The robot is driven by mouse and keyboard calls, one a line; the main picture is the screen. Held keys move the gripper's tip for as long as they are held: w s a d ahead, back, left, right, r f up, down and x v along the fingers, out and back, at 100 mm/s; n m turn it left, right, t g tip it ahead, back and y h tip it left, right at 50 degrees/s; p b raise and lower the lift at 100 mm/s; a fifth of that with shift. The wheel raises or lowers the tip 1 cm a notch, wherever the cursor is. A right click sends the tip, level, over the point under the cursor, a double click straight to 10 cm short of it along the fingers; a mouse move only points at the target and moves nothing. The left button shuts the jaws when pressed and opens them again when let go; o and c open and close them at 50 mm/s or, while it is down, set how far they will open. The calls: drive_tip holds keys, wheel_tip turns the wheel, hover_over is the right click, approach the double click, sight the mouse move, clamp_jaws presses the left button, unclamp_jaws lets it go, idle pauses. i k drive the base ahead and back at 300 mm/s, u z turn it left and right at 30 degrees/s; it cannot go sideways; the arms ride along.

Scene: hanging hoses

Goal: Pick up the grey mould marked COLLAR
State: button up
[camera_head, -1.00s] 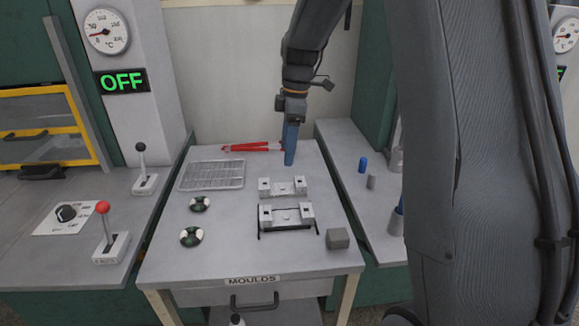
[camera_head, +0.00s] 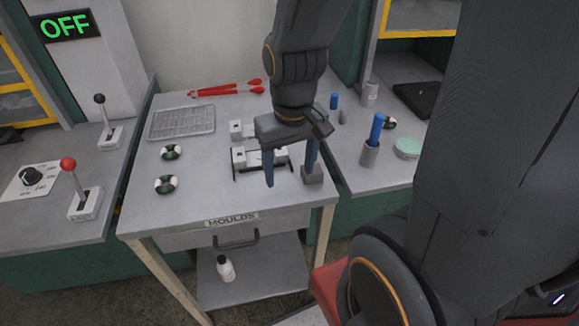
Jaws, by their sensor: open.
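Two grey moulds stand on the table marked MOULDS (camera_head: 215,205). The rear mould (camera_head: 236,130) is partly hidden behind my gripper, and the front mould (camera_head: 243,157) sits in a dark frame. No COLLAR marking is readable on either. My gripper (camera_head: 290,177) is open and empty, pointing down with its two blue fingers apart. In the picture it overlaps the front mould, its left finger in front of it and its right finger near the grey block (camera_head: 313,177). How high the fingertips are above the table is hard to tell.
Two dark-and-white rings (camera_head: 167,184), a wire rack (camera_head: 181,123) and red-handled tongs (camera_head: 228,89) lie on the same table. A grey cup with a blue rod (camera_head: 371,145) stands on the right-hand bench. The table's front left is clear.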

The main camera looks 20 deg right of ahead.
sight(241, 160)
drive_tip(key=k, duration=1.3)
drive_tip(key=u, duration=0.65)
drive_tip(key=i, duration=1.2)
drive_tip(key=z, duration=0.65)
drive_tip(key=i, duration=0.3)
drive_tip(key=z, duration=0.35)
